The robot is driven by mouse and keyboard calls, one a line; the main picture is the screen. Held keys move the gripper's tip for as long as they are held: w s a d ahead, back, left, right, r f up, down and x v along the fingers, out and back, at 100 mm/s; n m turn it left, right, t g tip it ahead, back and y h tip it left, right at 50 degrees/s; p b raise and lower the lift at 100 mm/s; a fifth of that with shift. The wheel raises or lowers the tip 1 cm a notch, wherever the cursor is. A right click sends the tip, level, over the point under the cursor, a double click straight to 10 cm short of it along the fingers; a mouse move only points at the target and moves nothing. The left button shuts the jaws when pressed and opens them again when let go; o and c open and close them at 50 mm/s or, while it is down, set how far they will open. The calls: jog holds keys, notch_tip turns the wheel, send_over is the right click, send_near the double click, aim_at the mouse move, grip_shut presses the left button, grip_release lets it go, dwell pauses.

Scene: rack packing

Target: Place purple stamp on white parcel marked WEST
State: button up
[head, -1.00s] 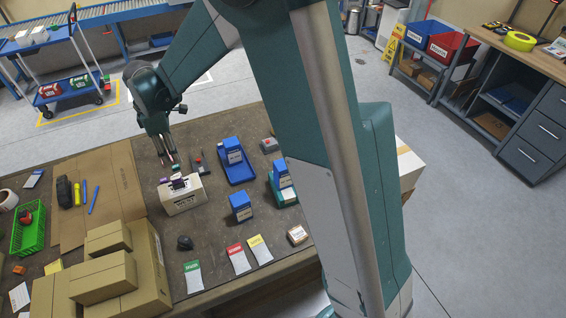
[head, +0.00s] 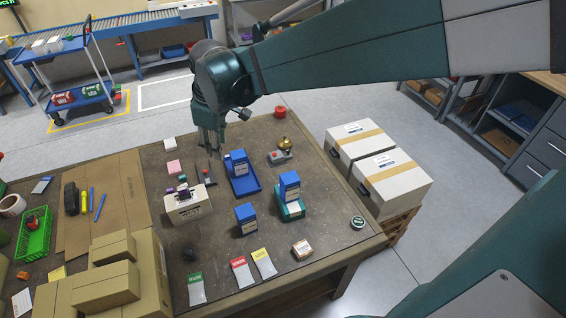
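The white parcel marked WEST (head: 190,212) stands upright on the left half of the brown table, its label facing front. A small purple stamp (head: 184,191) rests on its top, with more dark purple and white detail beside it that is too small to make out. My gripper (head: 213,154) points down above the table, behind and to the right of the parcel and clear of it. Its two fingers look apart, with nothing seen between them.
Right of the parcel are a blue tray with a blue box (head: 245,185), another blue box (head: 246,218) and a teal-based box (head: 290,210). Pink (head: 173,167) and teal (head: 182,178) blocks sit behind the parcel. Cardboard boxes (head: 120,280) stand front left.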

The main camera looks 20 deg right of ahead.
jog(key=s+d+r+m+t, duration=0.1)
jog(key=s+d+m, duration=0.4)
jog(key=s, duration=0.6)
jog(key=s+d+r+m+t, duration=0.1)
jog(key=s+d+m+t, duration=0.2)
jog(key=s+d, duration=0.6)
jog(key=shift+s+d+m+h, duration=0.2)
jog(key=shift+s+m+h, duration=0.1)
jog(key=shift+s+m, duration=0.9)
